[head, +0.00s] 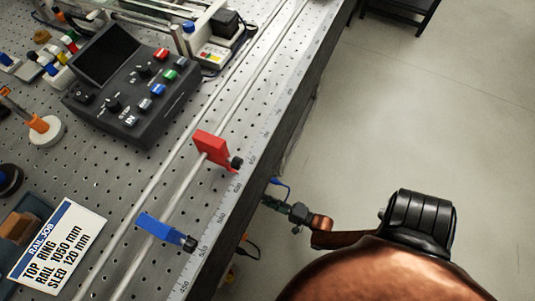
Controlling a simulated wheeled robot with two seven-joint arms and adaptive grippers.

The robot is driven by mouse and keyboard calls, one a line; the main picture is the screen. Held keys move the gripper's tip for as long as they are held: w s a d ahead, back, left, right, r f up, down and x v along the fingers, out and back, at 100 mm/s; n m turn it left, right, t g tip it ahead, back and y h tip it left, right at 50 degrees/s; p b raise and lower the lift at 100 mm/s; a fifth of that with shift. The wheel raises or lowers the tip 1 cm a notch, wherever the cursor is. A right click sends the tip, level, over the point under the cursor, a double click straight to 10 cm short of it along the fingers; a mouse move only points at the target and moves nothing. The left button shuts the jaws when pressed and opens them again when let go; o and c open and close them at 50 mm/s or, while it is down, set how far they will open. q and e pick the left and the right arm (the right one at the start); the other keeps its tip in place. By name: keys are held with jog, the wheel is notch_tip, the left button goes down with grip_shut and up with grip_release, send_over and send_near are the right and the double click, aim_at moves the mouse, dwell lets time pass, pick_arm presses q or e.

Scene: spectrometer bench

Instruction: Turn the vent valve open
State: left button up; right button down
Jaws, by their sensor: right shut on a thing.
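My right arm comes in from the lower right. Its gripper (281,206) is small in the head view, beside the right-hand side of the bench, just below the top edge. It is shut on a small dark part there, which I take to be the vent valve's handle. The jaws and the bench edge hide most of the valve, so its angle cannot be read. A thin blue piece (281,183) shows just above the gripper. My left gripper is not in view.
The perforated bench top (115,185) carries two long rods, a red clamp (211,148), a blue clamp (160,227), a control box (130,85) and a "RAIL JOB" card (58,246).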

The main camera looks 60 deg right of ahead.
jog(key=c, duration=1.6)
grip_release()
jog(key=s+d, duration=0.1)
jog(key=s, duration=1.1)
